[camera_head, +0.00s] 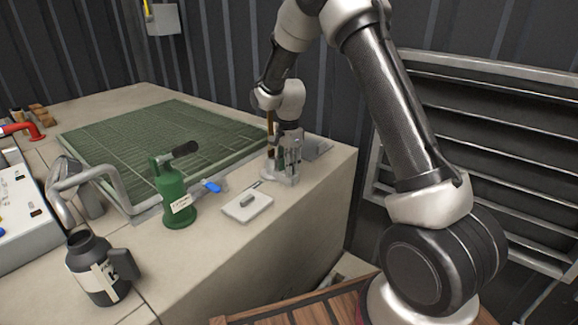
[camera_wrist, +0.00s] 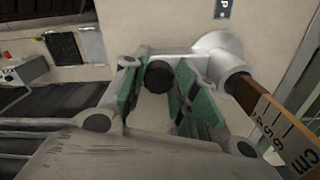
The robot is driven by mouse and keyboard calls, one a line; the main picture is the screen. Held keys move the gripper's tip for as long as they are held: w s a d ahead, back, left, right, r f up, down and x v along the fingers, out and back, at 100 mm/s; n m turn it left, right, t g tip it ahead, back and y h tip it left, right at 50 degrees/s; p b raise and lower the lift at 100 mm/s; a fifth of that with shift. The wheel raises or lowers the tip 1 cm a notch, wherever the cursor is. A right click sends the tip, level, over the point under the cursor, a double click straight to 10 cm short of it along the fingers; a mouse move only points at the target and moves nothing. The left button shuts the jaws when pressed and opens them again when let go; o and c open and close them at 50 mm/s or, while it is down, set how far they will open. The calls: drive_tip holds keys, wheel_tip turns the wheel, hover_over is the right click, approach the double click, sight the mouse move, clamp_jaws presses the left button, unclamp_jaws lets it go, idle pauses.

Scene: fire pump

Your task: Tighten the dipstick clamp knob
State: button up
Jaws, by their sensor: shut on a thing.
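The black clamp knob (camera_wrist: 160,76) is between the green-padded fingertips of my gripper (camera_wrist: 160,82) in the wrist view, and the gripper is shut on it. The grey clamp body (camera_wrist: 218,50) is just beyond and to the right of the knob. The wooden dipstick (camera_wrist: 280,120), with a cm scale, runs from the clamp to the lower right. In the head view my gripper (camera_head: 285,158) is at the clamp near the counter's right end. The dipstick (camera_head: 270,123) stands upright there, and the knob is hidden.
A green oil can (camera_head: 173,197), a blue-handled item (camera_head: 211,187) and a small white plate (camera_head: 247,206) are on the counter (camera_head: 275,240), left of the gripper. A dark jug (camera_head: 95,270) stands at front left. A green grating (camera_head: 160,140) lies behind. A louvred panel (camera_head: 480,130) is at right.

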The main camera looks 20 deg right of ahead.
idle(0.3)
drive_tip(key=o, duration=1)
drive_tip(key=shift+r, duration=0.15)
wheel_tip(320, 180, up, 12)
